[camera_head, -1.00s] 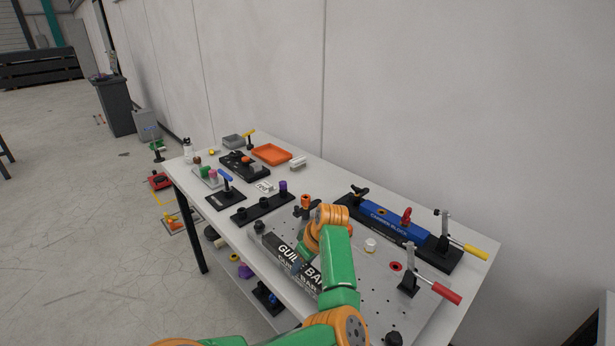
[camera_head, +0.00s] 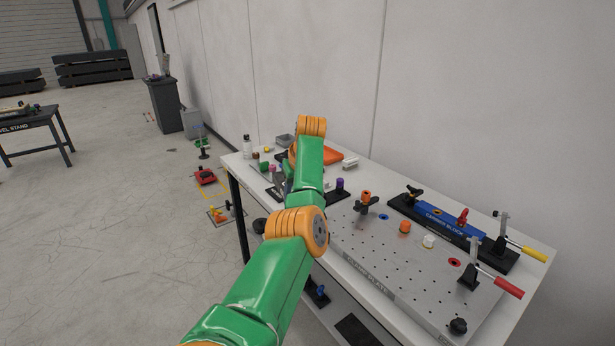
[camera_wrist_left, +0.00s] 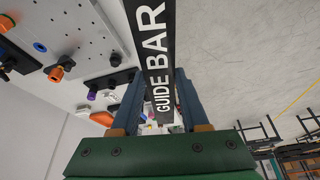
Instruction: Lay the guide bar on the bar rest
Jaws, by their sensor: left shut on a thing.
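The guide bar (camera_wrist_left: 155,45) is a long dark bar with white "GUIDE BAR" lettering. In the left wrist view it runs from the top edge down between the two blue fingers. My left gripper (camera_wrist_left: 160,88) is shut on it. In the head view my green and orange left arm reaches over the left part of the bench and hides the gripper and the bar. I cannot pick out the bar rest in either view; my arm may cover it. My right gripper is in neither view.
An orange tray (camera_head: 335,156) and small parts stand farther back. Another table (camera_head: 35,122) stands across the floor.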

